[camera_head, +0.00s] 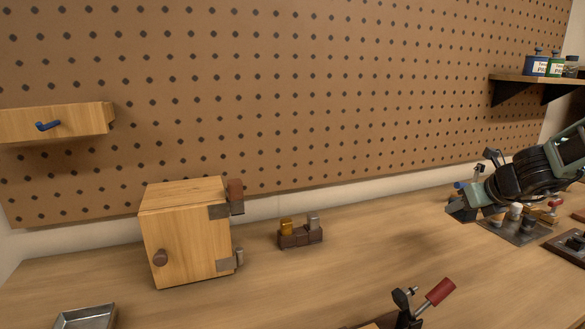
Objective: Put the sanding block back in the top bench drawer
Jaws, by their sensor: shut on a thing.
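My gripper (466,208) is at the right, low over the back of the bench, beside a dark tray of small items. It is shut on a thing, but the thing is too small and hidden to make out. I cannot pick out the sanding block for certain. No bench drawer shows below the bench top. A wooden box or shelf (55,122) with a blue hook-like handle (48,126) is on the pegboard at the far left; I cannot tell whether it is a drawer.
A wooden cabinet (185,240) with a round knob stands left on the bench. A small brown rack (300,238) is beside it. A metal tray (86,316) and a red-handled clamp (438,292) are in front. A wall shelf (540,80) holds tins. The bench middle is clear.

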